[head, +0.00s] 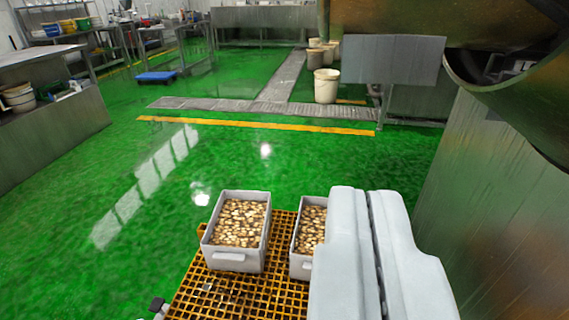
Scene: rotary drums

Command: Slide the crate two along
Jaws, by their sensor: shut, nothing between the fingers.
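A light grey crate (233,260) filled with brownish pieces sits on a yellow grid platform (247,292), towards its left side. A second, similar grey crate (300,267) stands just to its right with a narrow gap between them. My gripper (362,192) is in the lower right, its two pale fingers shut together and empty. It covers the right part of the second crate and the platform behind it. I cannot tell whether the fingers touch that crate. Anything behind the gripper is hidden.
A large metal drum (515,85) and steel panel rise at the right. The green floor (110,185) ahead and left is clear. Cream buckets (326,88) stand by a floor grate (285,80). A steel bench (45,130) is at left, a blue trolley (156,76) farther back.

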